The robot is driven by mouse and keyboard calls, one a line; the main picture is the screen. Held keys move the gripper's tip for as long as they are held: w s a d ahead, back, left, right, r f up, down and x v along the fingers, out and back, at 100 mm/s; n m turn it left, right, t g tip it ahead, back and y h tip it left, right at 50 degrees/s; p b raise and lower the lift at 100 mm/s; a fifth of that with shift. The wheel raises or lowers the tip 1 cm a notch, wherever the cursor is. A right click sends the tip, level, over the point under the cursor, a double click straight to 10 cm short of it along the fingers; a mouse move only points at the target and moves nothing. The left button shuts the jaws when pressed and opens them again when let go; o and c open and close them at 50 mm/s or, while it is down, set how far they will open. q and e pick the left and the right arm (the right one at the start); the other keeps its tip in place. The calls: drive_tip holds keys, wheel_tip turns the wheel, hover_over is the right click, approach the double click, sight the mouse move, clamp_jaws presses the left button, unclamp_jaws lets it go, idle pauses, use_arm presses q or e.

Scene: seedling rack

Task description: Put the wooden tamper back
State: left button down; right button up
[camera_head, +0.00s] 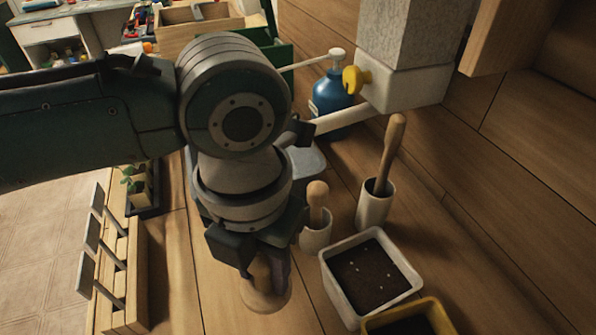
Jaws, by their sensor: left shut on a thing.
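My left gripper (260,262) points down over the wooden bench and is shut on the wooden tamper (262,303). The tamper has a pale round foot, which shows below the fingers; its upper part is mostly hidden by the gripper. I cannot tell whether the foot touches the bench. Right of the gripper, a short pale cup (314,238) holds a round-topped wooden handle (317,196). Farther right, a taller pale cup (374,206) holds a long wooden handle (391,148). My right gripper is not in view.
A white pot of dark soil (330,283) and a yellow-rimmed pot (440,318) stand right of the tamper. A blue pump bottle (331,97) stands behind, near a yellow tap handle (356,79). A wooden rack (126,270) lies left. Bare bench shows between rack and gripper.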

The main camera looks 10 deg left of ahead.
sight(266, 290)
use_arm(q)
drive_tip(key=shift+f+b, duration=0.45)
drive_tip(key=shift+f, duration=2.05)
drive_tip(key=shift+f, duration=0.1)
drive_tip(key=shift+c, duration=2.3)
unclamp_jaws()
